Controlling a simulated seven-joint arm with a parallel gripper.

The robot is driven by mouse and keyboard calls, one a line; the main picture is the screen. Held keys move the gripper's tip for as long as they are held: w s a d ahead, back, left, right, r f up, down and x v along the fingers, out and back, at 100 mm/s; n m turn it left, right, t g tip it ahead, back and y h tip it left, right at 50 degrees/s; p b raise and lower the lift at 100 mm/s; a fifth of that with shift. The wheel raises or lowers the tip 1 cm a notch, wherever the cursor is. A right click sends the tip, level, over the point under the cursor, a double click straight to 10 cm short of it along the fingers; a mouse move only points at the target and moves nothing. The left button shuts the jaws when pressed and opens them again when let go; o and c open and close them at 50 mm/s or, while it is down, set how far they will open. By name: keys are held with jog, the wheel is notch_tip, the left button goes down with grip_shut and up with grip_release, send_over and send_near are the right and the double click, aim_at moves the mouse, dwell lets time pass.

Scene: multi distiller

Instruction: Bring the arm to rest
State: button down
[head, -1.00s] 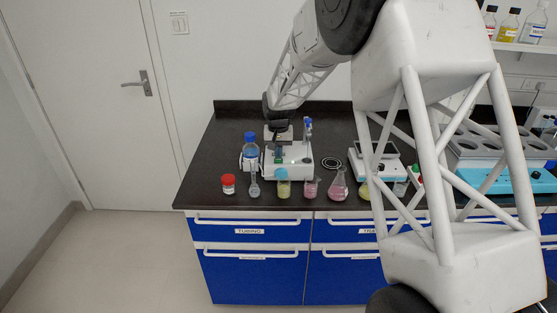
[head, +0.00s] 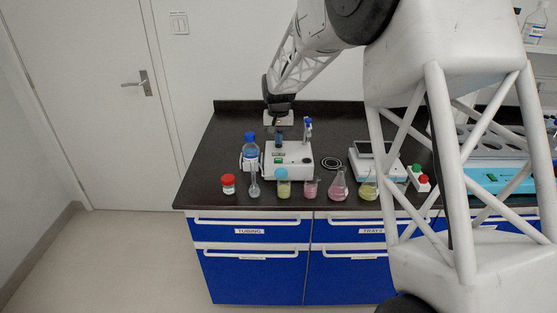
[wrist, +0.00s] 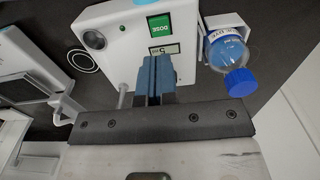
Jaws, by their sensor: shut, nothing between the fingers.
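My gripper (head: 279,136) hangs fingers-down over the back part of the white dosing device (head: 287,160). In the wrist view its two blue-grey fingers (wrist: 156,75) lie together with nothing between them. They overlap the lower edge of the device's small display in that view. I cannot tell the exact height of the fingertips above the device. My arm reaches in from the right of the head view and bends down at the wrist.
A blue-capped bottle (head: 251,146) stands left of the device. A red-lidded jar (head: 229,184), a yellow blue-capped bottle (head: 283,185) and flasks, one pink (head: 339,188), line the front. A balance (head: 377,165) stands right. The dark bench (head: 212,160) is bare at far left.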

jog(key=s+d+r, duration=0.4)
jog(key=s+r, duration=0.1)
jog(key=s, duration=0.3)
jog(key=s+d+r+t, duration=0.1)
jog(key=s+d+r, duration=0.3)
jog(key=s, duration=0.4)
jog(key=s+d+r, duration=0.5)
jog(key=s, duration=0.4)
jog(key=s+d+f, duration=0.1)
jog(key=s+d, duration=0.2)
jog(key=s, duration=1)
jog(key=s+d+f+t, duration=0.1)
jog(key=s+d, duration=0.2)
jog(key=s, duration=1.1)
jog(key=shift+f+t, duration=0.3)
